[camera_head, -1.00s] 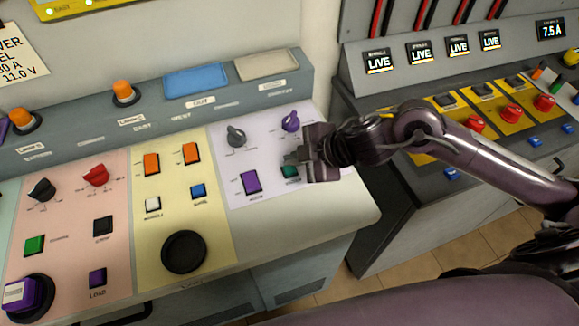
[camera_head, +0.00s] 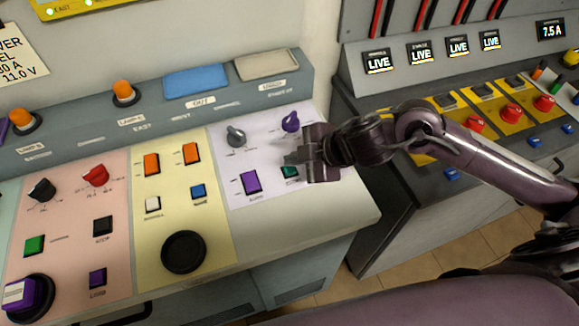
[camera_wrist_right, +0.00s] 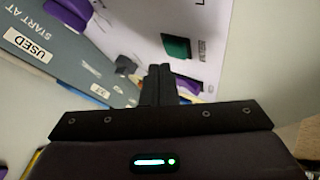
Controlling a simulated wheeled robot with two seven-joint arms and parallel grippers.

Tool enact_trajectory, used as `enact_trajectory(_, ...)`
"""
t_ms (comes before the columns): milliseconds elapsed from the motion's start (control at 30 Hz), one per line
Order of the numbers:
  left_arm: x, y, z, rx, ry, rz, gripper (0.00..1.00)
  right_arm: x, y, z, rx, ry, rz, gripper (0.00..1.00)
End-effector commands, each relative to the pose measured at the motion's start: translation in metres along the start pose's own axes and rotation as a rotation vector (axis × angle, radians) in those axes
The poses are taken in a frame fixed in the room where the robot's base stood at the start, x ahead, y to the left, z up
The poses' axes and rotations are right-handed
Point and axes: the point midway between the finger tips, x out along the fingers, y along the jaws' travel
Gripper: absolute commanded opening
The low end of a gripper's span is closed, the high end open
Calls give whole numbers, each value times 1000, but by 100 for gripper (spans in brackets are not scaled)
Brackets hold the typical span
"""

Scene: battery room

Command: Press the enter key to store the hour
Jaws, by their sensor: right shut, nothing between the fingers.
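The green key (camera_head: 289,172) sits at the right end of the pale lilac panel section, beside a small label too blurred to read surely. It also shows in the wrist view (camera_wrist_right: 176,47), just beyond my fingertips. My right gripper (camera_head: 289,158) is shut and empty. My left gripper is out of view.
A purple rocker (camera_head: 251,182) lies left of the green key. A grey knob (camera_head: 236,136) and a purple knob (camera_head: 290,121) stand behind it. A round black knob (camera_head: 184,252) sits on the yellow section. A second console (camera_head: 400,150) stands to the right.

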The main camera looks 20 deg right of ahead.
Motion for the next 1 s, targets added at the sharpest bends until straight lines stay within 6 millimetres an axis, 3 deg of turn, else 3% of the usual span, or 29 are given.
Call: enact_trajectory(1000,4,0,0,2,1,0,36,6,-4,4,0,0,0,0)
